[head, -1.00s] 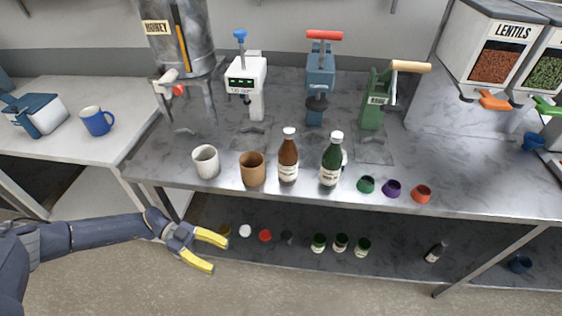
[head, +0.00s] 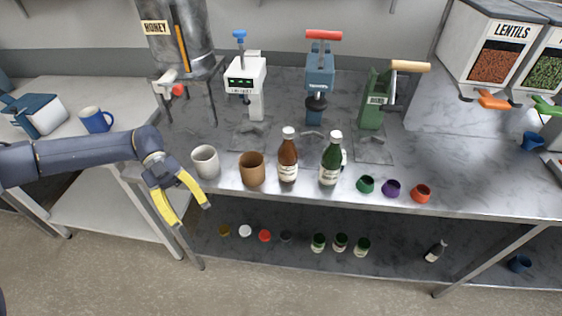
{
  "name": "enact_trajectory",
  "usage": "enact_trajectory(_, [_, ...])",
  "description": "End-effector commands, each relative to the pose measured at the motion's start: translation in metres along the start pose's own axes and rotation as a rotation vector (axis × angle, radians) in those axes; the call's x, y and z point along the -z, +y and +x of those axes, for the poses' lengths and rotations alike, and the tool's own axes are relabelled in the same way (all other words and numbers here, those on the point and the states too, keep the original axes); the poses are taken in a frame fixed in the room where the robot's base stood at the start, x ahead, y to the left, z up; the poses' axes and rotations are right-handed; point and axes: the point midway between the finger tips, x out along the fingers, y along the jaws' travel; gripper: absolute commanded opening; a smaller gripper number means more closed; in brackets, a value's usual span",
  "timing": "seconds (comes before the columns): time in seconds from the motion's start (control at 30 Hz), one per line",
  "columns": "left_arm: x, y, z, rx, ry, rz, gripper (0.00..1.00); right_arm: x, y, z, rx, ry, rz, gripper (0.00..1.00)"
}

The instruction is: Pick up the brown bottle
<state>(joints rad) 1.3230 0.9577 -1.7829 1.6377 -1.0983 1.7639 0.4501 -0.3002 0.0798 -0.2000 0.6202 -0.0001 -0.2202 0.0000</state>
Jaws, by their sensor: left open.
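The brown bottle (head: 288,158) stands upright on the metal table, with a white cap and a pale label. It is between a brown cup (head: 252,170) on its left and a green bottle (head: 330,162) on its right. My left gripper (head: 187,209) has yellow fingers, spread open and empty. It is in front of the table's front edge, left of the brown bottle and well apart from it, with its fingers pointing down and to the right. My right gripper is not in view.
A white cup (head: 205,162) stands near the table edge, between my left gripper and the brown cup. Green, purple and orange caps (head: 421,193) lie right of the green bottle. Capping machines (head: 320,85) stand behind. A lower shelf (head: 400,264) holds small bottles and caps.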

Motion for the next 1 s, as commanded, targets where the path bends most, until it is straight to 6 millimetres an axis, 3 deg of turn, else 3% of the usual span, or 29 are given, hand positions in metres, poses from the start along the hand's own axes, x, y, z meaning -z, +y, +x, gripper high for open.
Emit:
enact_trajectory(0.03, [0.013,-0.016,-0.009,-0.017,-0.032,0.062,0.53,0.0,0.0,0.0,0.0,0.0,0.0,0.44])
enact_trajectory(0.2, [0.054,-0.059,-0.031,-0.08,-0.133,0.256,0.53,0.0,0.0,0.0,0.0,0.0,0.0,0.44])
enact_trajectory(0.37, [0.079,-0.113,-0.04,-0.264,-0.301,0.525,0.53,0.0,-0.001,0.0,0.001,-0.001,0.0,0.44])
enact_trajectory(0.57, [0.118,-0.192,-0.05,-0.53,-0.545,0.869,0.53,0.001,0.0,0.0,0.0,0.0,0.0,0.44])
enact_trajectory(0.7, [0.154,-0.246,-0.055,-0.699,-0.707,1.072,0.53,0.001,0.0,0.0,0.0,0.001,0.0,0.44])
enact_trajectory(0.83, [0.184,-0.282,-0.057,-0.81,-0.82,1.2,0.53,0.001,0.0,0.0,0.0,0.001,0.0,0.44])
enact_trajectory(1.0, [0.208,-0.308,-0.056,-0.889,-0.904,1.286,0.53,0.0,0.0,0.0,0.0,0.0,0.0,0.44])
